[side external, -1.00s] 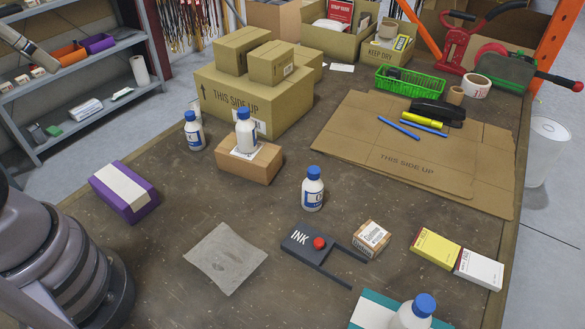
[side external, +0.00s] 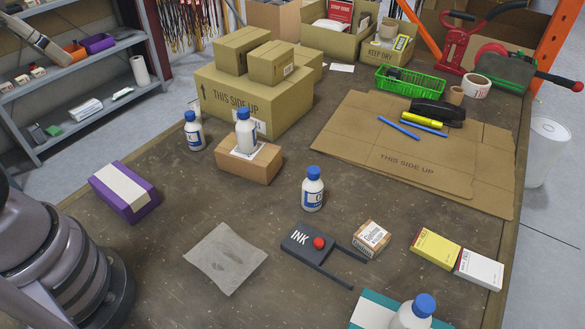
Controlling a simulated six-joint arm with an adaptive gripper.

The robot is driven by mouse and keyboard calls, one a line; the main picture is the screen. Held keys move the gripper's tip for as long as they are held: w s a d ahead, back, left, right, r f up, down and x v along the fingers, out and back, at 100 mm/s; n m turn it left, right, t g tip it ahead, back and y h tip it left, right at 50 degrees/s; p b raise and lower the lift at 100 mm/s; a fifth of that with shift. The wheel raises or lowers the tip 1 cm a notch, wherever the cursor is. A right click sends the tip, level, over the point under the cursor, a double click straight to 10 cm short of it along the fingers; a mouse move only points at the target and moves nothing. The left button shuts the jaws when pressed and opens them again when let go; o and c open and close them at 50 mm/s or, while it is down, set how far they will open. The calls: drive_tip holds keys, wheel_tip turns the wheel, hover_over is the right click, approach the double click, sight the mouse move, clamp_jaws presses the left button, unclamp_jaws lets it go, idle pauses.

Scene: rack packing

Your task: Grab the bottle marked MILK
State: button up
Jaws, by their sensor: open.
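Several white bottles with blue caps and blue-and-white labels stand upright in the side external view. One bottle (side external: 194,132) is on the table beside the large carton. A second bottle (side external: 245,133) stands on top of a small brown box (side external: 236,168). A third bottle (side external: 312,190) stands alone near the middle of the table. A fourth bottle (side external: 412,313) is at the bottom edge, partly cut off, at a teal-edged item (side external: 372,310). The labels are too small to read, so I cannot tell which is marked MILK.
A large carton (side external: 222,98) with smaller boxes on it stands at the back. Flat cardboard (side external: 350,150) covers the right.

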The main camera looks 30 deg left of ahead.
drive_tip(key=w+a+f+t+y, duration=0.15)
drive_tip(key=w+a, duration=0.35)
drive_tip(key=w, duration=0.8)
drive_tip(key=m+t+h, duration=0.2)
drive_tip(key=m+t, duration=0.1)
drive_tip(key=t, duration=0.3)
hover_over(190, 113)
drive_tip(key=s+d, duration=0.1)
drive_tip(key=d, duration=0.1)
wheel_tip(190, 113, down, 16)
drive_tip(key=s+a+f+n+t, duration=0.1)
drive_tip(key=s+f+t, duration=0.1)
drive_tip(key=f, duration=0.5)
drive_tip(key=s+a+f+n+t, duration=0.1)
drive_tip(key=s+f+t, duration=0.15)
drive_tip(key=f, duration=0.45)
drive_tip(key=shift+h, duration=0.45)
drive_tip(key=w, duration=0.5)
drive_tip(key=shift+w+a+f, duration=0.1)
drive_tip(key=shift+w+f, duration=0.25)
drive_tip(key=shift+f, duration=0.05)
drive_tip(key=shift+c, duration=0.3)
clamp_jaws()
